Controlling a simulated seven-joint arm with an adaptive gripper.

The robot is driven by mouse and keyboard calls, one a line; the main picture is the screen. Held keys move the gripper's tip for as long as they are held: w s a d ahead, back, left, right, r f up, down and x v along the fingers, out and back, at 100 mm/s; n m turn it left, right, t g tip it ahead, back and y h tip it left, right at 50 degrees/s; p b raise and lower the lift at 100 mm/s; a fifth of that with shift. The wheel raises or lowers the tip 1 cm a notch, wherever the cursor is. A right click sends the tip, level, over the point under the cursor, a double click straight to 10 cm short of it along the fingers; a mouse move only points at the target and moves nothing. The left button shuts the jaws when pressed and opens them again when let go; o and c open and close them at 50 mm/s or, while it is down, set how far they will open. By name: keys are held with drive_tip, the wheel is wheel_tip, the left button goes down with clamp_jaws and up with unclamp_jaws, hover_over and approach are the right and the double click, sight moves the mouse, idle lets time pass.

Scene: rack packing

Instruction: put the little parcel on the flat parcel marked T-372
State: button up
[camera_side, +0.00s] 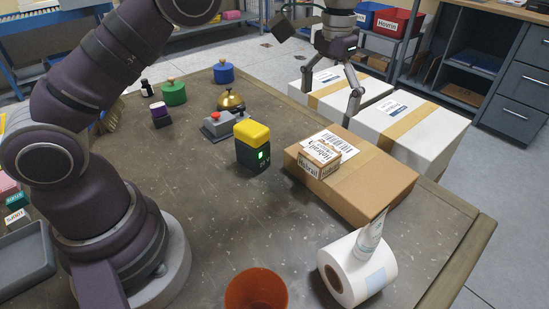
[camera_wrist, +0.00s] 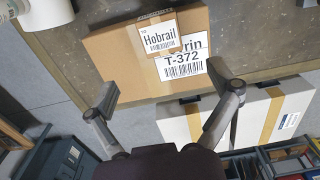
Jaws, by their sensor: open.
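The flat parcel (camera_side: 352,192) is a wide brown box on the table, with a tape strip and a white label. In the wrist view the flat parcel (camera_wrist: 112,58) reads T-372. The little parcel (camera_side: 319,167) is a small brown carton with a Hobrail label. It rests on top of the flat parcel, towards one side, and partly covers the T-372 label in the wrist view (camera_wrist: 177,22). My gripper (camera_side: 331,100) is open and empty, above and behind the flat parcel, apart from both. Its fingers (camera_wrist: 172,91) spread wide in the wrist view.
Two white cartons (camera_side: 423,122) with tape stand behind the flat parcel. A white roll (camera_side: 375,270) with a tube on it and an orange cup (camera_side: 256,290) are in front. A yellow-topped device (camera_side: 252,146) and a bell (camera_side: 230,101) stand to the left.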

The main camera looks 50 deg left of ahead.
drive_tip(key=s+a+r+t, duration=0.4)
drive_tip(key=s+r, duration=0.3)
drive_tip(key=s, duration=0.5)
drive_tip(key=s+a+f+t, duration=0.1)
drive_tip(key=s+f, duration=0.2)
drive_tip(key=s, duration=0.3)
drive_tip(key=shift+f+t, duration=0.25)
drive_tip(key=shift+t, duration=0.05)
